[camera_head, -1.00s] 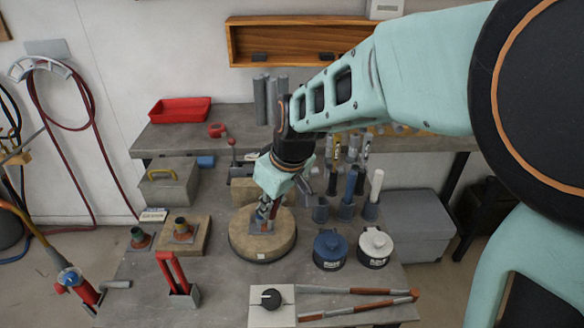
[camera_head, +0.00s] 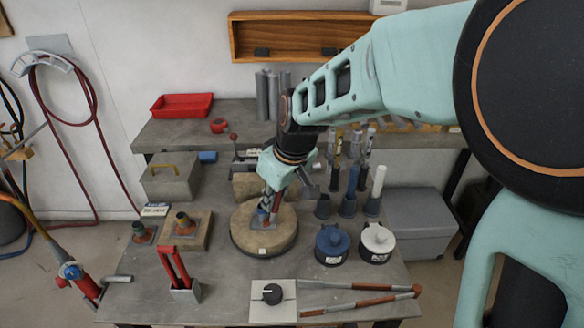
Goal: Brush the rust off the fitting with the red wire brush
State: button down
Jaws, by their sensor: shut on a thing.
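My gripper (camera_head: 268,203) points down over a round tan block (camera_head: 265,243) in the middle of the bench. It is shut on a small blue-and-grey piece (camera_head: 262,217), apparently a fitting, at the block's top. The fingers partly hide it, and I cannot tell if it touches the block. A red two-pronged tool (camera_head: 174,266) stands in a grey holder at the front left; its bristles, if any, are not visible. A brownish fitting (camera_head: 184,222) sits on a wooden board, with a green-topped fitting (camera_head: 140,232) to its left.
A blue lidded pot (camera_head: 332,244) and a white one (camera_head: 377,242) stand right of the block. Grey holders with upright tools (camera_head: 349,190) are behind them. A grey case (camera_head: 166,180) is back left.

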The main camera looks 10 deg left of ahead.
jog(key=shift+w, duration=0.45)
jog(key=shift+w+a, duration=0.1)
jog(key=shift+w+a, duration=0.25)
jog(key=shift+w, duration=0.95)
jog(key=shift+s+d+b, duration=0.2)
jog(key=shift+s, duration=0.7)
jog(key=shift+s+d+b, duration=0.15)
jog(key=shift+s+d, duration=0.05)
jog(key=shift+s, duration=0.7)
jog(key=shift+s+d+b, duration=0.2)
jog(key=shift+s, duration=0.7)
jog(key=shift+w+a+p, duration=0.15)
jog(key=shift+w+a, duration=0.05)
jog(key=shift+w, duration=0.7)
jog(key=shift+w+a+p, duration=0.2)
jog(key=shift+w, duration=0.65)
jog(key=shift+w+a+p, duration=0.15)
jog(key=shift+w+a, duration=0.05)
jog(key=shift+w, duration=0.7)
jog(key=shift+s+d+b, duration=0.15)
jog(key=shift+s+b, duration=0.05)
jog(key=shift+s, duration=0.45)
jog(key=shift+s+d+b, duration=0.15)
jog(key=shift+s+b, duration=0.05)
jog(key=shift+s, duration=0.45)
jog(key=shift+s, duration=0.1)
